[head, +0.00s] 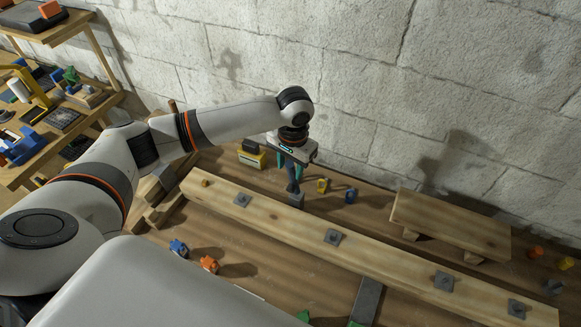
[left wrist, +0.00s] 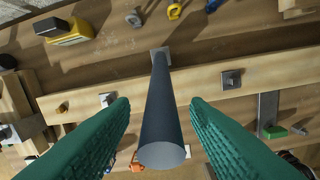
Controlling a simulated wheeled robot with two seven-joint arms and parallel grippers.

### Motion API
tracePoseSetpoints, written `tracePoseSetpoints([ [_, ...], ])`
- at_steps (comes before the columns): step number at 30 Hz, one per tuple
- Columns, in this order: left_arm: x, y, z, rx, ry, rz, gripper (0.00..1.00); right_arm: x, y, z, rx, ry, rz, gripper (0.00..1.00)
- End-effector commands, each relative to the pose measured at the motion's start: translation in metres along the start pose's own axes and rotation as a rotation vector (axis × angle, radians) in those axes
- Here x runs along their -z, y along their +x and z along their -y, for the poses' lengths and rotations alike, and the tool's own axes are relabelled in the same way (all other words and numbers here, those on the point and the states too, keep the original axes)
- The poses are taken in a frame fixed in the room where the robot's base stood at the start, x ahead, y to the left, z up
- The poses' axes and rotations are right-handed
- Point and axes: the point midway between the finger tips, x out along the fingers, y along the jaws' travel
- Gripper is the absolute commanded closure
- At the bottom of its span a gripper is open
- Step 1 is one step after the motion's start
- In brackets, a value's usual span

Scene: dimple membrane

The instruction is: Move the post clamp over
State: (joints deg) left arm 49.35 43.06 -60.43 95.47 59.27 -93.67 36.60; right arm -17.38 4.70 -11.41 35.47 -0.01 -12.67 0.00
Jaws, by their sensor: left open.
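My left gripper (head: 292,175) is open above the long beam. Its teal fingers stand either side of a dark upright post (left wrist: 165,115), with gaps showing on both sides in the left wrist view. The post's foot is at a grey square plate (left wrist: 160,57) on the beam's far edge. I cannot tell which piece is the post clamp. Small clamp-like pieces stand behind the beam: a yellow one (head: 322,185) and a blue one (head: 350,195). Another blue one (head: 178,248) and an orange one (head: 208,264) lie in front of the beam. My right gripper is out of view.
The long wooden beam (head: 380,253) carries several grey square plates. A low wooden bench (head: 450,222) stands behind it at right. A yellow and black box (head: 251,156) sits near the stone wall (head: 370,90). Cluttered shelves (head: 90,110) are at far left.

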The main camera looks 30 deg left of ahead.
Motion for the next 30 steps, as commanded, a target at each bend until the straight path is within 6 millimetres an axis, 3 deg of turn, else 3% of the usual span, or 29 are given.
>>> tracePoseSetpoints([
  [6,0.000,0.025,0.000,0.000,0.001,-0.001,0.58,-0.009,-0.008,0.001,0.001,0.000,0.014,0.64],
  [17,0.000,0.031,0.000,0.000,0.002,0.001,0.58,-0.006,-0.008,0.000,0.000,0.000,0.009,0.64],
  [25,0.000,0.030,0.000,0.000,0.001,0.001,1.00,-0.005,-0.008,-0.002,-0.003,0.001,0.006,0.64],
  [30,0.000,0.030,0.000,0.000,0.001,0.001,1.00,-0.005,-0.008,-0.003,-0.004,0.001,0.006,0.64],
])
